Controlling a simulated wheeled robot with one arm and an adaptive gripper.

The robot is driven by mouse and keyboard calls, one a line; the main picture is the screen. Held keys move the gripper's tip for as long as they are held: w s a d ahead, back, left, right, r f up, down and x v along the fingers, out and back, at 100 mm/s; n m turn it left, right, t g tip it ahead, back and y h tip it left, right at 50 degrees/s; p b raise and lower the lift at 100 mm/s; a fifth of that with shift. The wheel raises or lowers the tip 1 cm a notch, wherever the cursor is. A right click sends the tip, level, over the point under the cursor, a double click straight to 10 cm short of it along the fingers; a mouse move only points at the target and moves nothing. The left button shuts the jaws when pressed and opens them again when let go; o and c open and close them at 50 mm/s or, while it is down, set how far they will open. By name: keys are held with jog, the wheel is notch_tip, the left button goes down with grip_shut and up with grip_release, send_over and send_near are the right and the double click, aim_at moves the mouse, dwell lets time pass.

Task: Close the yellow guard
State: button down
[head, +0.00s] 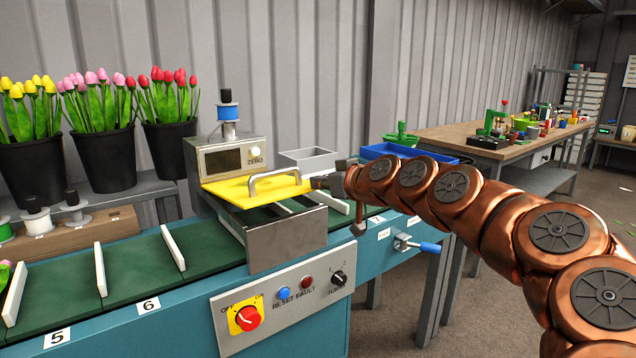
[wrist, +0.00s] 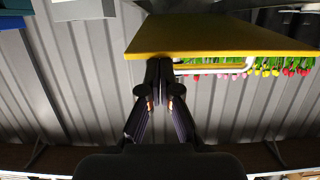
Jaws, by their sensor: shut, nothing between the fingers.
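The yellow guard (head: 235,190) is a flat plate with a curved metal handle (head: 276,180), on the machine below the display unit. Its plate lies nearly level in the head view, and part of the metal housing (head: 288,240) below stays uncovered. In the wrist view the yellow guard (wrist: 222,38) spans the upper right, with its pale handle (wrist: 215,69) below. My gripper (head: 322,182) is at the guard's right side, near the handle's right end. In the wrist view my gripper (wrist: 159,66) has its fingers together and empty, close to the guard's edge; contact is unclear.
A display unit (head: 232,160) with a ZERO knob stands behind the guard. A control panel (head: 283,305) is on the machine's front. Green belt sections (head: 135,265) with white dividers run left. Tulip buckets (head: 100,160) stand behind. A blue-handled lever (head: 425,246) sticks out at right.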

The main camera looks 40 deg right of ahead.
jog(key=shift+s+f+b, duration=0.2)
jog(key=shift+f+b, duration=0.6)
jog(key=shift+f, duration=0.4)
jog(key=shift+r, duration=0.15)
